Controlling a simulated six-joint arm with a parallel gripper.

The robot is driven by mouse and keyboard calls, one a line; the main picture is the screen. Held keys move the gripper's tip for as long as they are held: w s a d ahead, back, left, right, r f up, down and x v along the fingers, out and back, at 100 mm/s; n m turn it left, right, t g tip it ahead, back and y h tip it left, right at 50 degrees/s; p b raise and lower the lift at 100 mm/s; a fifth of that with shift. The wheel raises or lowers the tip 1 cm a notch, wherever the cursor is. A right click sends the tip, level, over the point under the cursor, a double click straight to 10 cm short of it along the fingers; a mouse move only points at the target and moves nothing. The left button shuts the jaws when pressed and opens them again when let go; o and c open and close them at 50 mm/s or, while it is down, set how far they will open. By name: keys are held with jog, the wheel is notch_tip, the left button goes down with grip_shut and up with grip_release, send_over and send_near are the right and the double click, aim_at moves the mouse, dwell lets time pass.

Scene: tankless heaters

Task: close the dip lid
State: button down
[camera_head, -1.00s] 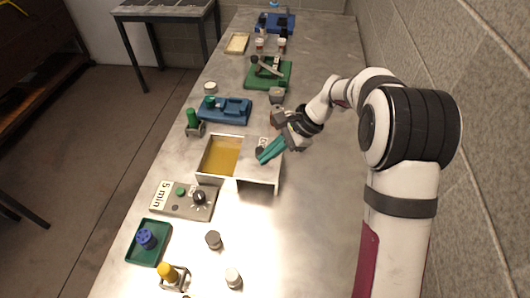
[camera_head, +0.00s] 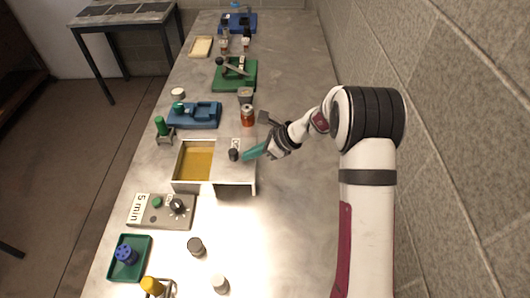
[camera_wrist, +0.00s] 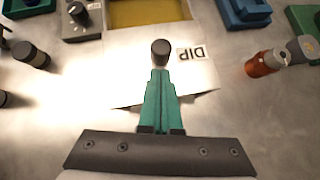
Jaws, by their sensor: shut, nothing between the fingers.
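The dip tank (camera_head: 175,170) is an open-topped metal box with yellow-amber liquid (camera_head: 196,162) in its left part. Its flat metal lid (camera_head: 238,173) lies to the right of the opening, leaving the liquid uncovered. The lid carries a dark upright knob (camera_head: 233,154) and a DIP label, both clear in the wrist view, where the lid (camera_wrist: 190,78) lies beyond my fingers and the knob (camera_wrist: 161,48) stands just past their tips. My gripper (camera_head: 246,156) has teal fingers, shut and empty, at the right side of the knob. Contact with the knob cannot be told.
A 5 min timer box (camera_head: 160,210) stands in front of the tank. A blue fixture (camera_head: 195,115) and an amber jar (camera_head: 247,115) are behind it. Grey (camera_head: 195,246) and white (camera_head: 219,284) caps lie nearer. The bench is clear to the right, up to the block wall.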

jog(key=shift+w+a, duration=0.1)
jog(key=shift+a, duration=0.3)
jog(key=a, duration=1.2)
jog(key=shift+a+r, duration=0.1)
jog(key=shift+a, duration=0.05)
